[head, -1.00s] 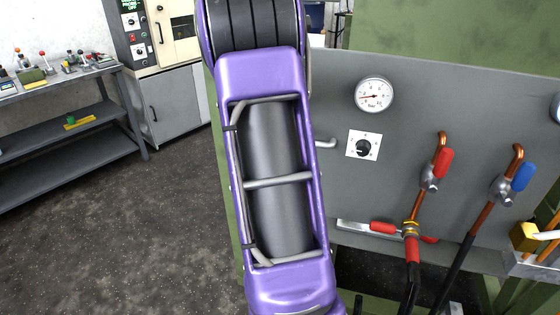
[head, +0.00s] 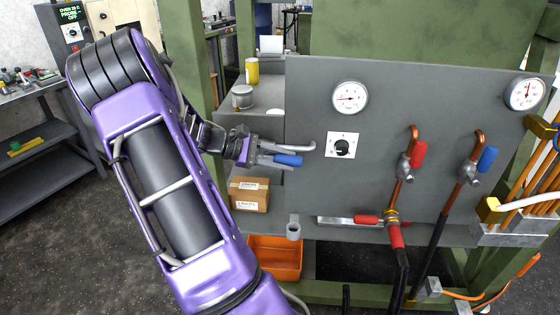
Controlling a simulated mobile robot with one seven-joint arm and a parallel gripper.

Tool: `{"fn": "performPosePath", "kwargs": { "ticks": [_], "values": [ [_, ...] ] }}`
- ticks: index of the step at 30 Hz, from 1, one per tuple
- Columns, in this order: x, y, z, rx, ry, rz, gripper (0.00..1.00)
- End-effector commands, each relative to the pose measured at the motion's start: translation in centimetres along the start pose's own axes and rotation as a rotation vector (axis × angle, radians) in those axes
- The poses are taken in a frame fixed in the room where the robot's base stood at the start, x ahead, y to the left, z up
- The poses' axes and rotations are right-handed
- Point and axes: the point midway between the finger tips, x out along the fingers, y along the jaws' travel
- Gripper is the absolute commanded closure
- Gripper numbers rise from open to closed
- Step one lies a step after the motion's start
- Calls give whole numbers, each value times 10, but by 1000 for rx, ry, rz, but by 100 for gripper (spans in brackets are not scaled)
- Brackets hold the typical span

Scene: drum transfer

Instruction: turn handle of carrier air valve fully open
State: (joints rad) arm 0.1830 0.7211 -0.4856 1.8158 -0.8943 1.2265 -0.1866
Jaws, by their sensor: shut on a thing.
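My gripper (head: 262,154) is at the left edge of the grey panel, its fingers pointing right. It is shut on a blue handle (head: 288,160), which sticks out at its fingertips just below a bent grey rod (head: 298,147). The valve body behind this handle is hidden or too small to make out. On the panel, a red-handled valve (head: 418,154) and a blue-handled valve (head: 487,160) sit on copper pipes, their handles roughly upright. A lower valve has a red handle (head: 367,220) lying level. No label shows which is the carrier air valve.
The grey panel (head: 340,190) carries two gauges (head: 350,97) (head: 524,94) and a knob (head: 342,147). A cardboard box (head: 249,194) and orange bin (head: 275,256) are below my gripper. Hoses (head: 403,265) hang in front. Green posts (head: 188,70) flank the left side.

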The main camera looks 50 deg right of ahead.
Motion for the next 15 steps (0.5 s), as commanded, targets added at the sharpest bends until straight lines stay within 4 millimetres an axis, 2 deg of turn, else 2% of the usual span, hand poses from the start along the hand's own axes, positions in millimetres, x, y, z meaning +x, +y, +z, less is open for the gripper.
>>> {"fn": "performPosePath", "kwargs": {
  "ticks": [15],
  "values": [
    [-1, 4, 4, -15, -59, 35, 100]
  ]
}}
